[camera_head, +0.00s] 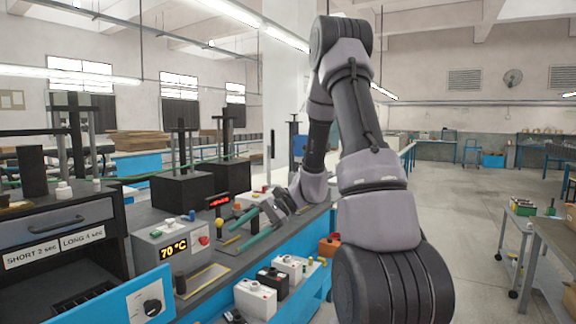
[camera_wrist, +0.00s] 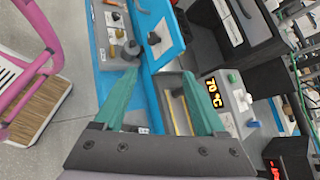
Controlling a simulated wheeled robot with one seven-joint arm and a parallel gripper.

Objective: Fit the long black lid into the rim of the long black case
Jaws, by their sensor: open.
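My gripper (camera_head: 250,228) is open, with two teal fingers apart over the front edge of the bench. In the wrist view the open gripper (camera_wrist: 160,78) has nothing between its fingertips; the bench front and a shallow tray lie beyond them. A small dark-topped battery case (camera_head: 273,281) stands on the blue front ledge, below and right of the gripper, between two white ones. I cannot surely pick out the long black case or its long black lid in either view.
A control box (camera_head: 168,248) reading 70 °C stands on the bench, also in the wrist view (camera_wrist: 228,100). A yellow-edged tray (camera_head: 203,281) lies before it. A blue panel with a knob (camera_head: 150,305) and a drawer unit (camera_head: 55,228) are left. Floor right is mostly open, with a cart (camera_head: 517,245).

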